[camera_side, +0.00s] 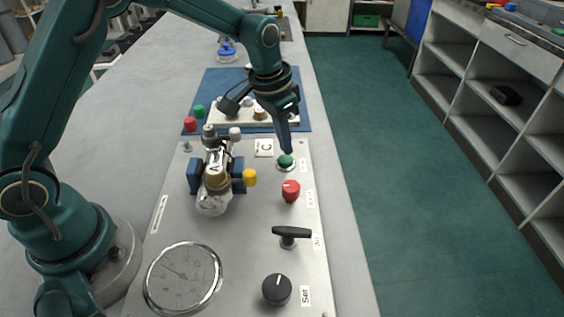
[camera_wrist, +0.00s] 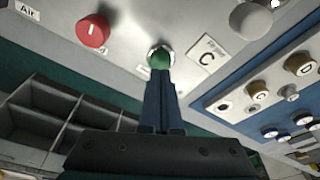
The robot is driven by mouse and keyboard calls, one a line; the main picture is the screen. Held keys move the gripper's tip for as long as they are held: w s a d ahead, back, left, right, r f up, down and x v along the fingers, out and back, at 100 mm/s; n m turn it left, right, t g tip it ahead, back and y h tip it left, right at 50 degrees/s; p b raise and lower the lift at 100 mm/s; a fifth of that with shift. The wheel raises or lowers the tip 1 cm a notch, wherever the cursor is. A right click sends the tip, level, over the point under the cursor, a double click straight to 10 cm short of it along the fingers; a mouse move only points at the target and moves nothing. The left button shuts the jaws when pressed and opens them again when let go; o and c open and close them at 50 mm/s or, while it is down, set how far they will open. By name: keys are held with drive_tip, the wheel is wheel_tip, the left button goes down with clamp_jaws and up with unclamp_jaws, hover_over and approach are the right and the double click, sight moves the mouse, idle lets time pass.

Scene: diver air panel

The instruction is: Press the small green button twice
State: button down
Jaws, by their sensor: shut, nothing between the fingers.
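The small green button (camera_side: 286,160) sits in a pale ring on the right side of the metal panel (camera_side: 245,245). My gripper (camera_side: 285,150) is shut and empty, pointing down with its fingertips right at the button. In the wrist view, the closed fingertips (camera_wrist: 160,75) overlap the lower edge of the green button (camera_wrist: 159,57). I cannot tell whether they touch it or whether it is pushed in.
A red knob (camera_side: 291,190), a black T-handle (camera_side: 291,234) and a black knob (camera_side: 277,289) stand nearer on the panel. A valve assembly with a yellow knob (camera_side: 249,177) is left of the button. A blue mat (camera_side: 222,80) lies behind.

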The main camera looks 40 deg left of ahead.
sight(285, 159)
drive_tip(key=shift+f, duration=1.05)
idle(0.5)
drive_tip(key=shift+r, duration=3.55)
drive_tip(key=shift+f, duration=2.5)
